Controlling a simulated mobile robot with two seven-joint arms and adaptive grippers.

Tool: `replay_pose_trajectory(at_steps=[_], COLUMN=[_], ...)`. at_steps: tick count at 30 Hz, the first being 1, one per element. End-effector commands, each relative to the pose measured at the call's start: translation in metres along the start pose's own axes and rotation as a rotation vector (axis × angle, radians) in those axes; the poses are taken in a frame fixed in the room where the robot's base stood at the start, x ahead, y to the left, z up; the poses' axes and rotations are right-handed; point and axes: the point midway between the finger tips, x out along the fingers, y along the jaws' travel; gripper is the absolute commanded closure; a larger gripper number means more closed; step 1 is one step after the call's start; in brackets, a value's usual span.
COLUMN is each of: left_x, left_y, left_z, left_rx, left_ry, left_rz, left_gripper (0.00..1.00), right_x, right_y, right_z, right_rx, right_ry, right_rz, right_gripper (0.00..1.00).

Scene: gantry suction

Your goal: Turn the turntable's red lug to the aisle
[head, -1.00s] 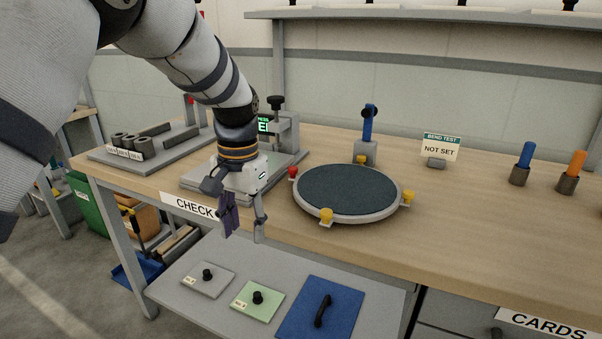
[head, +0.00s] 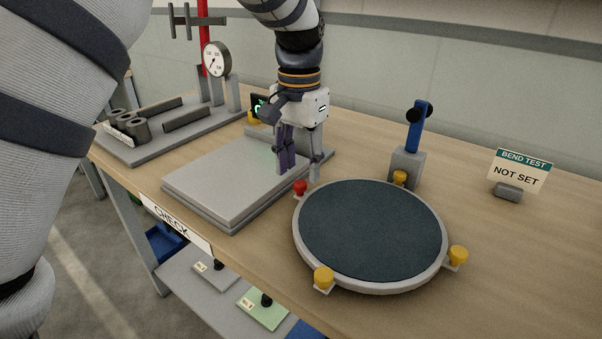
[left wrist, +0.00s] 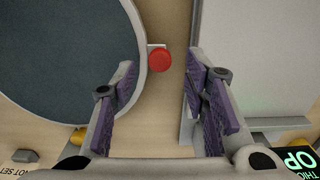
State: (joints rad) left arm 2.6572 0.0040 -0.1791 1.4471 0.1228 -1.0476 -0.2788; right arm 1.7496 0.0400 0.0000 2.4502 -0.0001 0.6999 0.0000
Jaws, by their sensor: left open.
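The round turntable (head: 370,230) has a dark top and a pale rim, and lies on the wooden bench. Its red lug (head: 300,188) sticks out at the rim's far left. Yellow lugs stand at the front (head: 323,277), right (head: 458,255) and back (head: 400,178). My left gripper (head: 299,175) is open, fingers pointing down, just behind and above the red lug. In the left wrist view the red lug (left wrist: 160,60) shows in line with the gap between the two purple-padded fingers (left wrist: 160,78), apart from both. My right gripper is not in view.
A flat grey plate stand (head: 225,180) lies left of the turntable, close to my fingers. A blue-handled tool in a grey block (head: 408,165) stands behind the turntable. A NOT SET sign (head: 518,175) is at the right. Bench around the turntable's right is clear.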

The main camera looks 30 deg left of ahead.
Motion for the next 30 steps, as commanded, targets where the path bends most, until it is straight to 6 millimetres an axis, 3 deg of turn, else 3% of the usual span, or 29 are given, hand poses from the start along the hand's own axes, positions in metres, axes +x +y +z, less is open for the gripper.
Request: replay_pose_trajectory(at_steps=[6, 14, 20, 30], left_x=[0.027, 0.029, 0.029, 0.031], left_y=[0.0, 0.0, 0.0, 0.001], left_z=[0.0, 0.0, 0.0, -0.006], left_rx=[0.001, 0.0, 0.0, -0.009], left_ry=[0.0, 0.002, 0.001, -0.002], left_rz=[0.0, 0.0, 0.0, -0.001], left_gripper=[0.59, 0.59, 1.0, 1.0], right_x=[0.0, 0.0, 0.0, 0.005], right_y=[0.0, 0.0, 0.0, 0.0], right_z=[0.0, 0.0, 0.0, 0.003], right_rx=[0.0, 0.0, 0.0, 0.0], right_ry=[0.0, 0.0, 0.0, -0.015], right_rz=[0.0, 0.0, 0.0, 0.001], right_gripper=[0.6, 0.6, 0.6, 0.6])
